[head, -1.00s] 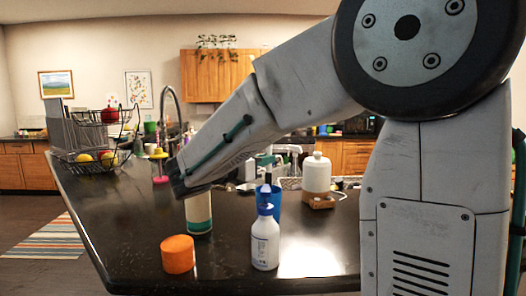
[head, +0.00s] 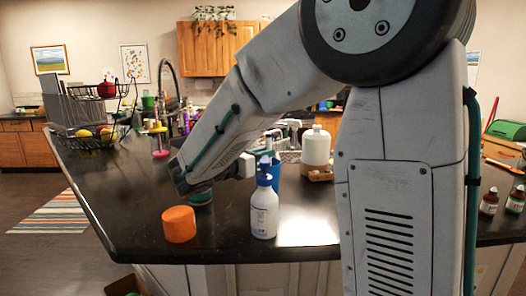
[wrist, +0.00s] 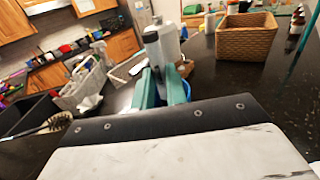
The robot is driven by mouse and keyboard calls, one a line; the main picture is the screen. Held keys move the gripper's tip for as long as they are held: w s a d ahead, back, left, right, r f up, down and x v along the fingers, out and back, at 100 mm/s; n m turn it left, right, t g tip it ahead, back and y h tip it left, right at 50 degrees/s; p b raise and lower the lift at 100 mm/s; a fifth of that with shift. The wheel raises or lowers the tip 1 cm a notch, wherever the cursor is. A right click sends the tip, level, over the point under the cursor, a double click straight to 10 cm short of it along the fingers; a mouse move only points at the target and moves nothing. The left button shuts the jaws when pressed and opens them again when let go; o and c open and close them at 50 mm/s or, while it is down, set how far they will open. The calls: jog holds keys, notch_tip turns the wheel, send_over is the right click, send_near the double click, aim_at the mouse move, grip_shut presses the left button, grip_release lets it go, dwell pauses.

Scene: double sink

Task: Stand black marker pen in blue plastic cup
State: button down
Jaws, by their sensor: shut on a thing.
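The blue plastic cup (head: 276,172) stands on the dark counter, partly behind a white pump bottle in the head view. In the wrist view a bit of the blue cup (wrist: 187,91) shows at the right side of my fingers. My gripper (wrist: 161,88) has teal fingers with a narrow dark gap between them, right at the cup. It is shut on the black marker pen, which is mostly hidden between the fingers. I cannot tell whether the pen's lower end is inside the cup. In the head view my arm hides most of the gripper.
The white pump bottle (head: 264,212) stands in front of the cup. An orange cylinder (head: 179,224) is left of it. A large white bottle (head: 316,148) stands behind the cup. A wicker basket (wrist: 246,38) is farther off.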

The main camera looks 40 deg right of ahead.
jog(key=c, duration=1.3)
grip_release()
jog(key=shift+c, duration=0.2)
jog(key=shift+a, duration=0.1)
jog(key=s+a, duration=0.1)
jog(key=a, duration=0.6)
jog(key=shift+a, duration=0.3)
